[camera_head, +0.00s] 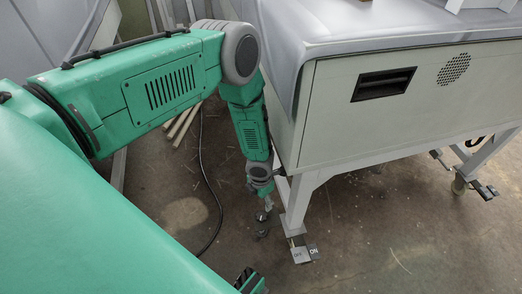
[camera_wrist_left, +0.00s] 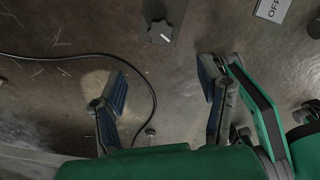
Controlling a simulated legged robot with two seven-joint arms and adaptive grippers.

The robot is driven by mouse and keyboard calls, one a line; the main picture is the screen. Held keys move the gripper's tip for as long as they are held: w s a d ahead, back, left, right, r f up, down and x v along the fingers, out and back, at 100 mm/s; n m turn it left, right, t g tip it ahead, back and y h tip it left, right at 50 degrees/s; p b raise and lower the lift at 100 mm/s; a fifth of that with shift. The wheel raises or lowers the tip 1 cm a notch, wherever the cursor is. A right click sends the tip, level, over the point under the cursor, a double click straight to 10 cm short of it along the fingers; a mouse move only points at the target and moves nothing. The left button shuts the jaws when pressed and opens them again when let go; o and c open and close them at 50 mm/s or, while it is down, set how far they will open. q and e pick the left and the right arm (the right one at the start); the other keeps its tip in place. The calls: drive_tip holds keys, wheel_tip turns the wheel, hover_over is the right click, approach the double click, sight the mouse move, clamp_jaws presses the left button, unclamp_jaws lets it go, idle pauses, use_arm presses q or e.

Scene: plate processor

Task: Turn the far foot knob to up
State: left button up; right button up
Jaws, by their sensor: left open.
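In the head view my left arm comes down beside the near corner leg of the plate processor, with its small gripper (camera_head: 266,204) low over the floor. In the left wrist view the gripper (camera_wrist_left: 164,84) is open and empty, its dark pads apart. A dark grey foot knob (camera_wrist_left: 160,32) with a white mark lies beyond the fingertips, apart from them. In the head view a dark shape below the gripper looks like this knob (camera_head: 262,226). A label reading OFF (camera_wrist_left: 272,8) shows at upper right. I cannot tell which foot this knob belongs to. My right gripper is not identifiable.
The plate processor (camera_head: 340,130) has a pale panel with a dark handle. OFF and ON plates (camera_head: 304,254) lie by its near leg. Other foot plates (camera_head: 482,190) show at far right. A black cable (camera_head: 208,190) crosses the floor. Open floor lies in front.

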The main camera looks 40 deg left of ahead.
sight(261, 215)
use_arm(q)
wheel_tip(261, 215, down, 14)
drive_tip(key=b, duration=0.6)
drive_tip(key=shift+w+d+r, duration=0.1)
drive_tip(key=c, duration=1.2)
